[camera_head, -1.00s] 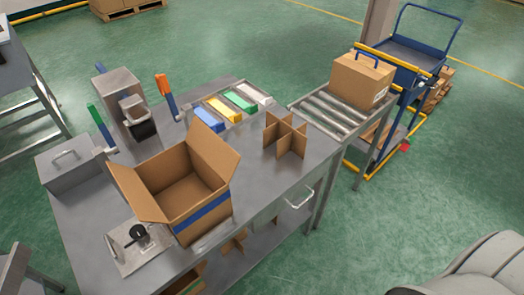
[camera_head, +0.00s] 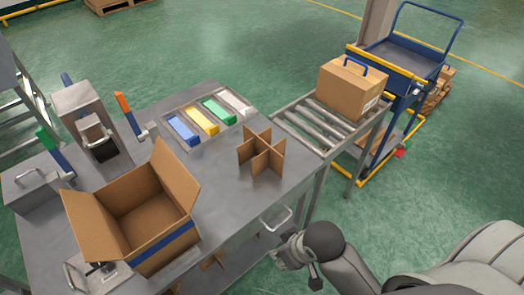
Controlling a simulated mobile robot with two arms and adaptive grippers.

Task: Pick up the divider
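The divider (camera_head: 262,155) is a brown cardboard cross standing upright on the metal table (camera_head: 222,175), near its right edge. My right gripper (camera_head: 282,252) is in the camera head view, low and in front of the table's front edge, by the metal handle. It is apart from the divider, below it in the picture. Its fingers are small and dark, and I cannot tell whether they are open. My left gripper is out of view.
An open cardboard box (camera_head: 140,215) with a blue stripe stands left of the divider. A tray (camera_head: 165,113) of coloured blocks lies behind it. A roller conveyor (camera_head: 318,122) with a closed box (camera_head: 352,88) adjoins at right. Metal units with levers stand at left.

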